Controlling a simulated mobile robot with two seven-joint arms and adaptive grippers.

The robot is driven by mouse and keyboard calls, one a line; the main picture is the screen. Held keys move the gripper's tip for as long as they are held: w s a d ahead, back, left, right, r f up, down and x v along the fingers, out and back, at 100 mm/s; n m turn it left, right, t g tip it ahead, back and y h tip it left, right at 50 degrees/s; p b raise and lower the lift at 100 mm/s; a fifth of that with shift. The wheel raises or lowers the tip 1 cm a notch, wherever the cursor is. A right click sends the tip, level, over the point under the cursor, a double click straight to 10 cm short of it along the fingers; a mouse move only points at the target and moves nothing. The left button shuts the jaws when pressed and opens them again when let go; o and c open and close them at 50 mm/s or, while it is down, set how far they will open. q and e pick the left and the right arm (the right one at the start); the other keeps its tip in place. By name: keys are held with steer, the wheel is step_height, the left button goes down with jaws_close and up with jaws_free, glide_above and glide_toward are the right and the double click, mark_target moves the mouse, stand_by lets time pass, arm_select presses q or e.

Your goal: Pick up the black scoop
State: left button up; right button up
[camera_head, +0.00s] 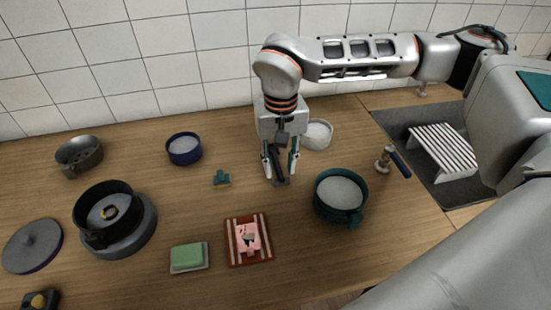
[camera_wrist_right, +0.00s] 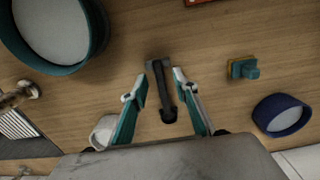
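The black scoop (camera_wrist_right: 164,90) lies between the fingers of my right gripper in the right wrist view. Its wide end is near the fingertips and its handle points back toward the wrist. In the head view the scoop (camera_head: 281,180) is partly hidden by the gripper, low over or on the wooden counter. My right gripper (camera_head: 280,174) points down with its fingers spread around the scoop. In the right wrist view the gripper (camera_wrist_right: 160,76) shows gaps between the fingers and the handle. My left gripper is not in view.
A teal pot (camera_head: 338,202) stands right of the gripper, and a white bowl (camera_head: 317,134) is close behind it. A small teal brush-like block (camera_head: 221,178) and a red striped mat (camera_head: 233,248) lie to the left. A sink (camera_head: 415,125) is at the right.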

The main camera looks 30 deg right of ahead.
mark_target(280, 170)
steer(key=shift+f, duration=0.4)
steer(key=shift+c, duration=0.3)
jaws_close()
step_height(280, 170, up, 20)
steer(key=p, duration=0.1)
